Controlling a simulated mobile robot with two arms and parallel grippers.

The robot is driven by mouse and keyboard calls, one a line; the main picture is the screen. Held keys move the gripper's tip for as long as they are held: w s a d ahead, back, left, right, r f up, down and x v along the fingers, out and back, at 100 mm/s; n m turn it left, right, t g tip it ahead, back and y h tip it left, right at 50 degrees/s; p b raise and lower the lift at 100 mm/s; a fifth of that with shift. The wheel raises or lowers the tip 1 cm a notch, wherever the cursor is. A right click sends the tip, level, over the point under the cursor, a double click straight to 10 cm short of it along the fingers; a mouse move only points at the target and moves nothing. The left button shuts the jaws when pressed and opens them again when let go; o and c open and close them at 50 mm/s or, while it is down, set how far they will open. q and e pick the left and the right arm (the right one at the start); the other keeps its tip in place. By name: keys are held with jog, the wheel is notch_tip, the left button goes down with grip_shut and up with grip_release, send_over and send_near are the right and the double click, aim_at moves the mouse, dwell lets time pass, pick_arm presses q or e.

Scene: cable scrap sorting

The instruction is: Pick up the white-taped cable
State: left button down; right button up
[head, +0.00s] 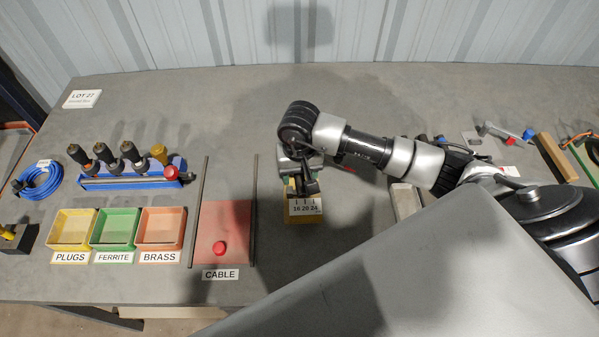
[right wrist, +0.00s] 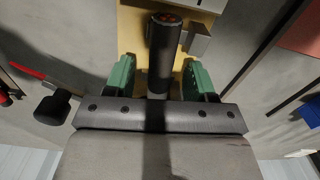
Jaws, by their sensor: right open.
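My right gripper (head: 303,190) is over a yellow board marked 16 20 24 (head: 303,217) in the head view. In the right wrist view my right gripper (right wrist: 161,77) is open, with green finger pads either side of a dark, thick cylinder (right wrist: 162,60). The cylinder's end shows reddish-orange spots, and a paler grey part lies below it. It looks like a piece of cable, and white tape on it is not clear. Both pads appear apart from it. A blue coiled cable (head: 36,183) with a white tag lies at the far left. My left gripper is not in view.
Yellow (head: 72,211), green (head: 116,211) and orange (head: 160,211) trays stand left. A red CABLE area (head: 222,220) between two dark rods holds a red knob. A blue rack (head: 130,180) is behind the trays. A small grey block (right wrist: 200,40) is beside the cylinder.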

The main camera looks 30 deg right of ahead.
jog(key=c, duration=1)
